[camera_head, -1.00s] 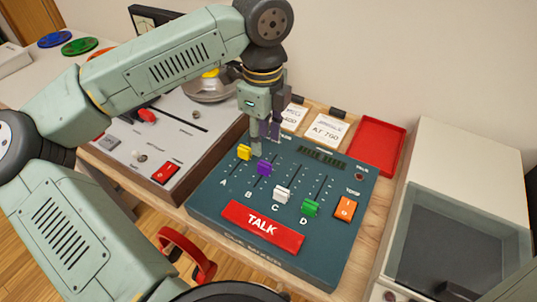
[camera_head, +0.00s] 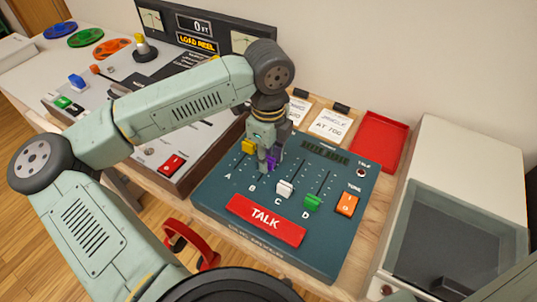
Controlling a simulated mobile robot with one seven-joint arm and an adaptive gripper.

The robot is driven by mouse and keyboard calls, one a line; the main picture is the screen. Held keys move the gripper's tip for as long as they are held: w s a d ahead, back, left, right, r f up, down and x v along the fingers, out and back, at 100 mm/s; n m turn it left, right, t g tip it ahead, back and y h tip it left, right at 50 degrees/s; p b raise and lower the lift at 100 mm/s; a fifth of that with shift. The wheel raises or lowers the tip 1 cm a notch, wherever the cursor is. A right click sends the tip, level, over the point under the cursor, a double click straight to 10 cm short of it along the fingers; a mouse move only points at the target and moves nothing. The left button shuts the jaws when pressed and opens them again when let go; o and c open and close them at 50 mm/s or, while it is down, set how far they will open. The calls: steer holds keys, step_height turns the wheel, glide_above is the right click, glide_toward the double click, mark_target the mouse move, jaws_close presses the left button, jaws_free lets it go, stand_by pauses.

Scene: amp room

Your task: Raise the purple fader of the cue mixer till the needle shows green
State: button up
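The blue-green mixer (camera_head: 320,243) has a row of faders marked A to D above a red TALK bar (camera_head: 265,220). The purple fader (camera_head: 273,162) is the second from the left, in slot B, and is partly hidden by my gripper (camera_head: 267,168). My gripper points down right at the purple fader; whether its fingers are closed on it cannot be made out. Two pale dials, left (camera_head: 151,19) and right (camera_head: 240,42), show on the dark panel at the back; their needles are too small to read.
The yellow fader (camera_head: 249,146) is close on the left of my gripper, the white fader (camera_head: 285,188) and green fader (camera_head: 313,203) on its right. An orange switch (camera_head: 347,204), a red tray (camera_head: 379,143) and a grey tape console (camera_head: 174,140) surround them.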

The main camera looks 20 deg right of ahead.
jaws_close()
stand_by(0.5)
steer(key=shift+s+a+f+b, duration=0.1)
steer(key=shift+a+f+b, duration=0.1)
steer(key=shift+b, duration=0.7)
steer(key=shift+s+a+r+b, duration=0.15)
steer(key=shift+s+r+b, duration=0.05)
steer(key=shift+b, duration=0.2)
steer(key=shift+o, duration=1.2)
jaws_free()
steer(key=shift+r, duration=0.1)
